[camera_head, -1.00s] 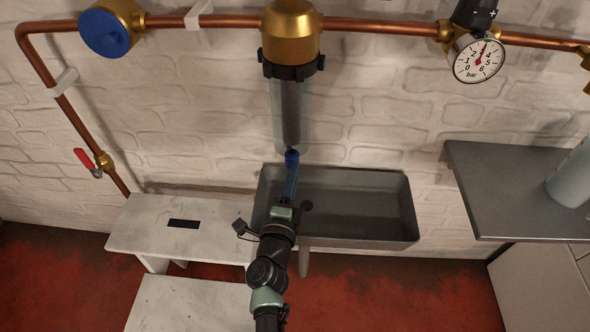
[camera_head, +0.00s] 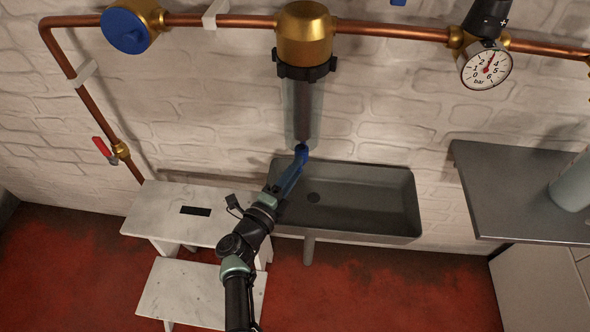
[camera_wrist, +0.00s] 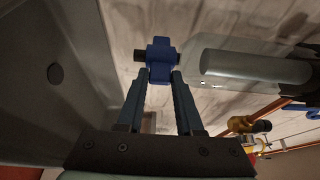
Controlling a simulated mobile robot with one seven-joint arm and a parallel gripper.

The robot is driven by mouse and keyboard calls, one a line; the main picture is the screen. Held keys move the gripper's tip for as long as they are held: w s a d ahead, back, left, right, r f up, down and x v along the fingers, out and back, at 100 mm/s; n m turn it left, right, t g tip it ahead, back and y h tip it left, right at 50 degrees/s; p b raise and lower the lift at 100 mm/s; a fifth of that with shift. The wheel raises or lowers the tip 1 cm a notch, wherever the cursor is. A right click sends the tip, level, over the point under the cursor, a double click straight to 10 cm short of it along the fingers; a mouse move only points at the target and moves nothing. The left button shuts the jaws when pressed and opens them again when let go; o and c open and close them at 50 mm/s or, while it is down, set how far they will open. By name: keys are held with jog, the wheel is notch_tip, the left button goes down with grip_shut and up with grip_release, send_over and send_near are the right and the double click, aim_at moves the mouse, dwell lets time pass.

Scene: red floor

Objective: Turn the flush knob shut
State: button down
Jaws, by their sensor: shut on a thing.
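The flush knob is a small blue winged knob (camera_wrist: 161,58) with a dark stub on its left, at the bottom end of the clear filter bowl (camera_wrist: 225,62). In the head view the knob (camera_head: 301,149) shows just under the clear bowl (camera_head: 303,112), which hangs from a brass filter head (camera_head: 304,36). My gripper (camera_wrist: 161,78) has a fingertip on each side of the knob and is shut on it. In the head view my gripper (camera_head: 300,157) reaches up from the lower left. Its fingertips partly hide the knob there.
A grey sink (camera_head: 365,200) lies below the bowl. A white step stool (camera_head: 165,215) stands at the left, a grey shelf (camera_head: 520,190) at the right. Copper pipe (camera_head: 390,30) runs along the wall, with a pressure gauge (camera_head: 486,66) and a red-handled valve (camera_head: 105,150).

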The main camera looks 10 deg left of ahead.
jog(key=shift+d, duration=0.1)
jog(key=c, duration=0.8)
grip_release()
jog(key=shift+c, duration=0.2)
jog(key=p+v, duration=0.4)
jog(key=v, duration=0.9)
jog(key=shift+w, duration=0.15)
